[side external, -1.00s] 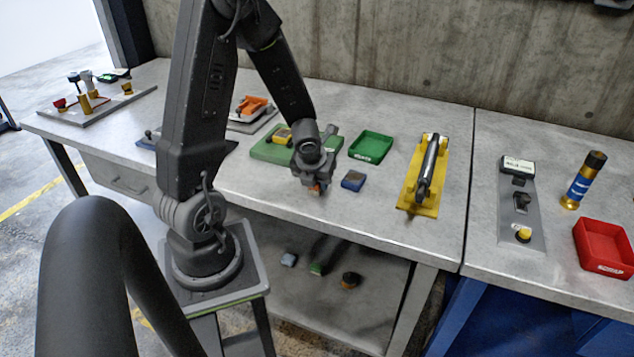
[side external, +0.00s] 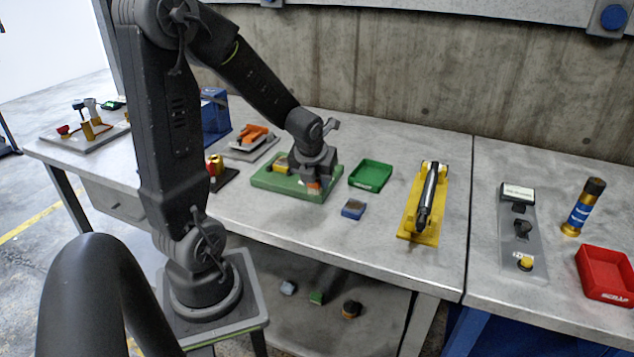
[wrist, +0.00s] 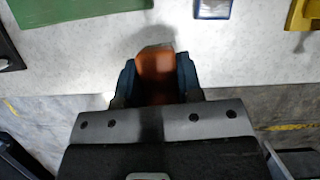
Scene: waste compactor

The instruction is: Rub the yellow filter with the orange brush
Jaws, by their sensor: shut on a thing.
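My gripper (side external: 313,182) is shut on the orange brush (side external: 314,187), seen at the right front part of a green board (side external: 270,184). In the wrist view the orange-brown brush (wrist: 155,72) sits between both fingers. My gripper partly hides the board. I cannot tell whether the brush touches the board. The yellow block does not clearly show in the wrist view; a green edge (wrist: 75,8) does.
A blue block (side external: 353,209) and green tray (side external: 370,175) are right of my gripper. A yellow holder (side external: 425,205) carries a dark cylinder. An orange item (side external: 252,134) lies on a grey plate behind. A red tray (side external: 605,272) is far right. The front table strip is clear.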

